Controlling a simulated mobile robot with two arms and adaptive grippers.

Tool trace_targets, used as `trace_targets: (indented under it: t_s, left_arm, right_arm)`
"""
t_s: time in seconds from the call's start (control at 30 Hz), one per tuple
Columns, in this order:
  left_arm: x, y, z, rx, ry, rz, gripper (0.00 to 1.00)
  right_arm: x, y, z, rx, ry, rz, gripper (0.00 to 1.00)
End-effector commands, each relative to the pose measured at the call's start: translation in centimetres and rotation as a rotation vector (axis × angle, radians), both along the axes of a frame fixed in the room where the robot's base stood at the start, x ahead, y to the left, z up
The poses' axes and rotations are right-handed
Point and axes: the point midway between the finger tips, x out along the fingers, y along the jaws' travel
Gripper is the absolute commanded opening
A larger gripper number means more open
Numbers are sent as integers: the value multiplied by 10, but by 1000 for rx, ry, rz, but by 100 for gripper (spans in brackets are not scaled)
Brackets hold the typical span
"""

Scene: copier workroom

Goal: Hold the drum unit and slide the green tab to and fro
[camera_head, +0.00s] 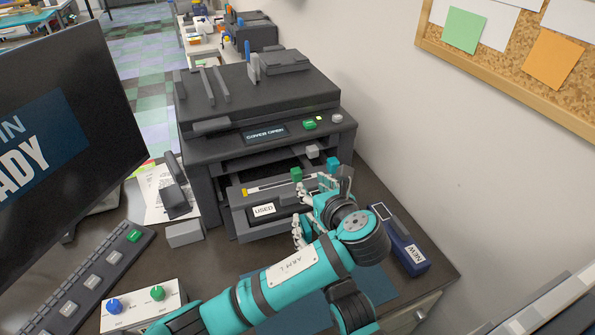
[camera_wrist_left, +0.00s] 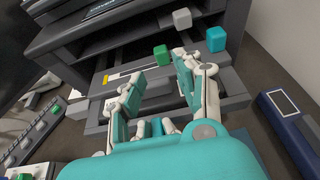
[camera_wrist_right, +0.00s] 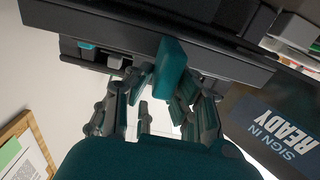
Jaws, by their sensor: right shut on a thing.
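The used drum unit (camera_head: 237,197) is a dark grey block with a "USED" label, sitting in the copier's open front. The green tab (camera_head: 296,174) is a small green block on its top; it also shows in the left wrist view (camera_wrist_left: 160,55). My left gripper (camera_head: 318,200) is at the unit's right part. Its fingers (camera_wrist_left: 160,72) are apart, with the tab just beyond the tips and nothing visibly gripped. My left arm hides part of the unit's front.
The copier (camera_head: 260,110) reads "COVER OPEN". Grey (camera_head: 312,152) and cyan (camera_head: 333,164) blocks sit right of the tab. A blue "NEW" unit (camera_head: 400,240) lies at right. A monitor (camera_head: 65,130), keypad (camera_head: 95,265) and knob box (camera_head: 140,305) fill the left.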

Motion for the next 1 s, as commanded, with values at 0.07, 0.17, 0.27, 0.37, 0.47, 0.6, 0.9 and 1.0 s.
trace_targets:
  t_s: [0.07, 0.17, 0.27, 0.37, 0.47, 0.6, 0.9, 1.0]
  left_arm:
    - [10, 5, -5, 3, 1, 3, 35]
    - [26, 11, -12, 4, 2, 6, 35]
    - [44, 18, -20, 2, 2, 6, 35]
    - [62, 24, -27, 1, 2, 5, 35]
    - [77, 29, -34, 0, 2, 5, 35]
    - [91, 34, -40, 0, 2, 3, 35]
    - [99, 37, -44, -4, 1, 2, 35]
    - [99, 37, -44, -3, 1, 3, 35]
  right_arm:
    - [-1, -1, -6, -8, 12, -1, 0]
    - [-1, -1, -6, -8, 12, -1, 0]
    - [-1, -1, -6, -8, 12, -1, 0]
    - [-1, -1, -6, -8, 12, -1, 0]
    - [-1, -1, -6, -8, 12, -1, 0]
    - [-1, -1, -6, -8, 12, -1, 0]
    - [-1, -1, -6, -8, 12, -1, 0]
    - [-1, -1, -6, -8, 12, -1, 0]
